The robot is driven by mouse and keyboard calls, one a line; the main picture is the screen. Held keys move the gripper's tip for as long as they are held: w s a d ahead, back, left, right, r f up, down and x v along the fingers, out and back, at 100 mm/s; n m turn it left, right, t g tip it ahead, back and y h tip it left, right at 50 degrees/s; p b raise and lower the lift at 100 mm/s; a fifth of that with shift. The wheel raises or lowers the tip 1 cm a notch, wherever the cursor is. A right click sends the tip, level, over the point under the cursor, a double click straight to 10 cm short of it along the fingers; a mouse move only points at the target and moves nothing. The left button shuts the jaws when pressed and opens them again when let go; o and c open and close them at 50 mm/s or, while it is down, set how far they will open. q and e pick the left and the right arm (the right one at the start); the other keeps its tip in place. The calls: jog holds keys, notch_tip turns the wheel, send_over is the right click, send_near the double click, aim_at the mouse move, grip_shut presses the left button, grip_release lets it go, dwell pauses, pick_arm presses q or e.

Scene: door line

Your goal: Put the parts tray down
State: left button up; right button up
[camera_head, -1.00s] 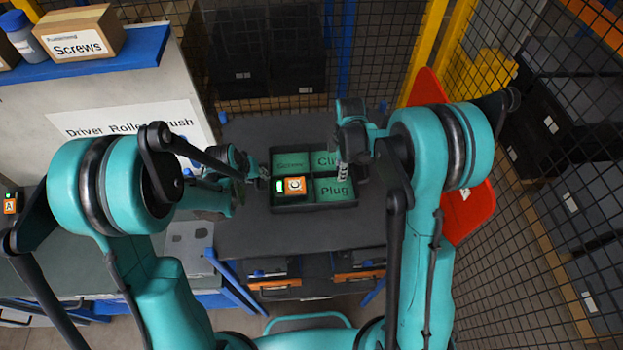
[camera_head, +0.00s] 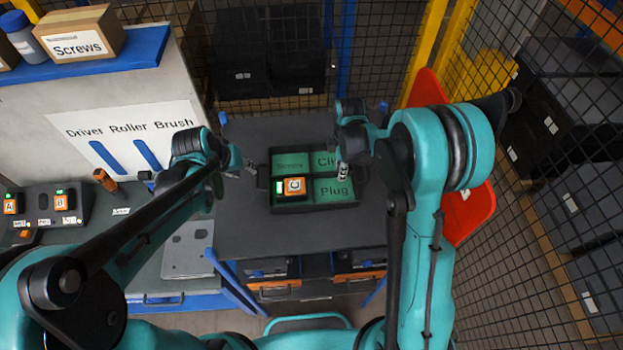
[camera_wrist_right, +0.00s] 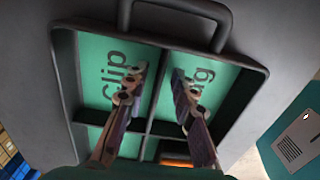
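The parts tray (camera_head: 315,208) is a dark tray with green compartments, lying on the dark table top. The visible labels read "Plug", "Screw" and part of "Clip". An orange device (camera_head: 294,186) with a green light sits in the lower left compartment. My left gripper (camera_head: 249,165) is off the tray's left side, apart from its handle (camera_head: 262,179), and looks open and empty. My right gripper (camera_head: 343,168) is over the tray's right side. In the right wrist view its fingers (camera_wrist_right: 157,98) are spread over the clip and plug compartments, with the right handle (camera_wrist_right: 205,10) clear of them.
The table top (camera_head: 310,232) is bare in front of the tray. A workbench (camera_head: 190,248) with several orange devices stands at the left, under a shelf with a Screws box (camera_head: 78,38). A red panel (camera_head: 470,205) and mesh fence (camera_head: 545,200) stand at the right.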

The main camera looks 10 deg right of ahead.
notch_tip(320, 180, up, 12)
dwell(0.4)
jog(key=shift+f, duration=0.15)
